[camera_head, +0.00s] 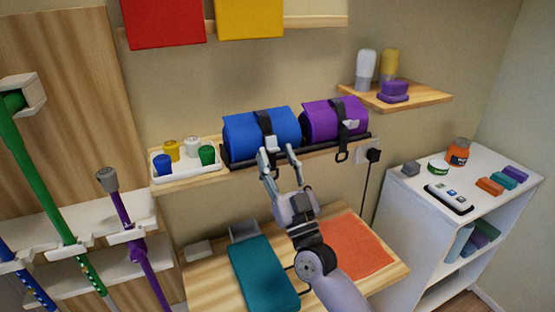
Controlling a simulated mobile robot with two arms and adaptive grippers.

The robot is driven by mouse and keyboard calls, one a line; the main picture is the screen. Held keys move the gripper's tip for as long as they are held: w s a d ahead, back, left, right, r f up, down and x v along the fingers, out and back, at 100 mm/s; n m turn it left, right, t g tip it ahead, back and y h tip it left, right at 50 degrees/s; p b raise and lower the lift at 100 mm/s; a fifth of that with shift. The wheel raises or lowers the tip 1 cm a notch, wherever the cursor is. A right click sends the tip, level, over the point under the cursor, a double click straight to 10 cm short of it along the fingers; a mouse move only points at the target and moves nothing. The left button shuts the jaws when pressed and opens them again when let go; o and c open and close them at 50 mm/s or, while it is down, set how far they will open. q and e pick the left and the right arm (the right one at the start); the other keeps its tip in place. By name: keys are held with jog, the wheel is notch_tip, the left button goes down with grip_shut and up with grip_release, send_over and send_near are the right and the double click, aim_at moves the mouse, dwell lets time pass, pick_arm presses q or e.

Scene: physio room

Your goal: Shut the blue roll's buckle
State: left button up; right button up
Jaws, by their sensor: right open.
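The blue roll (240,134) lies on a black tray (237,162) on the wall shelf. A black strap (262,123) runs over it, with a grey buckle piece (268,143) on its front. My right gripper (278,154) is open just in front of the roll. Its left fingertip is close to the buckle and partly covers the strap below it. I cannot tell whether they touch or whether the buckle is latched. My left gripper is not in view.
A purple roll (320,115) with its own strap lies right of the blue one. A white tray of small jars (160,168) stands at left. Below is a table (212,279) with a teal pad (263,272) and an orange mat (358,246). A white cabinet (405,226) stands at right.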

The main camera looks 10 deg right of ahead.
jog(key=v, duration=1.2)
